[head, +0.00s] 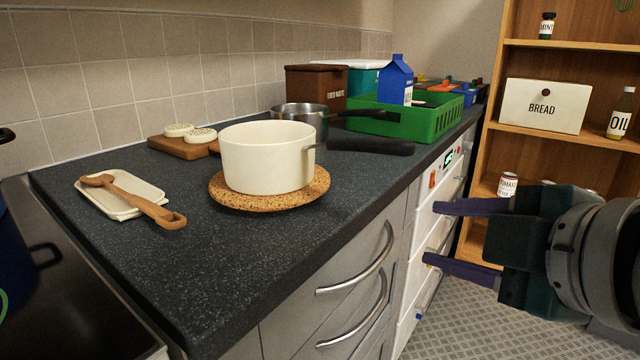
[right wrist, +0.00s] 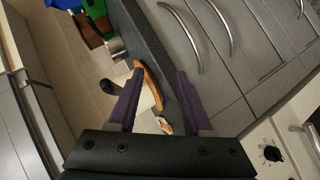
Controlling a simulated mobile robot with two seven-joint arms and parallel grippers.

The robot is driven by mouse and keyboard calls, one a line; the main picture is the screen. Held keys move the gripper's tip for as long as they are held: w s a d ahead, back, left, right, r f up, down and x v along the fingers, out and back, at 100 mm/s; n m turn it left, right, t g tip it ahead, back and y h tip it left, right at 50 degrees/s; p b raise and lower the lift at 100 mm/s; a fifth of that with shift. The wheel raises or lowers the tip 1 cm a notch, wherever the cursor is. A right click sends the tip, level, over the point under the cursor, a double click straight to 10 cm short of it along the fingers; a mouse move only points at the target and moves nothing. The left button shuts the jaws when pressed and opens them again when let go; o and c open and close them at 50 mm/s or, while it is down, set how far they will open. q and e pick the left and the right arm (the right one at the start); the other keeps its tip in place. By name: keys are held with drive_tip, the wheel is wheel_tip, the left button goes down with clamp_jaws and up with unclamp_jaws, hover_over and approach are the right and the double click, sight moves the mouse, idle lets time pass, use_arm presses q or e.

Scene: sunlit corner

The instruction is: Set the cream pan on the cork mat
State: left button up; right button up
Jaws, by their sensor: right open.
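The cream pan (head: 267,160) stands upright on the round cork mat (head: 222,199), with its base within the mat's rim. Its dark handle (head: 370,146) points right, towards the counter's front edge. My right gripper (head: 432,233) is open and empty, in front of the drawers, right of the pan and lower than it, apart from the handle. In the right wrist view the pan (right wrist: 147,100) and the mat (right wrist: 151,83) show beyond the open fingers, partly hidden by one finger. My left gripper is not in view.
A steel saucepan (head: 300,115) and a green crate (head: 433,121) stand behind the pan. A wooden spoon (head: 140,199) lies on a cream rest at left. A wooden board (head: 180,147) is near the wall. The counter front is clear. A shelf (head: 560,55) stands at right.

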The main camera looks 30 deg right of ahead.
drive_tip(key=s+a+f+m+g+y, duration=0.3)
drive_tip(key=s+a+f+m+g, duration=0.5)
drive_tip(key=s+f, duration=0.3)
drive_tip(key=shift+s+a+m+g, duration=0.4)
drive_tip(key=shift+s+a, duration=0.3)
drive_tip(key=shift+a, duration=0.1)
drive_tip(key=shift+r, duration=0.1)
wheel_tip(320, 180, up, 58)
drive_tip(key=p, duration=5.7)
drive_tip(key=shift+f+p, duration=0.25)
drive_tip(key=shift+p, duration=0.05)
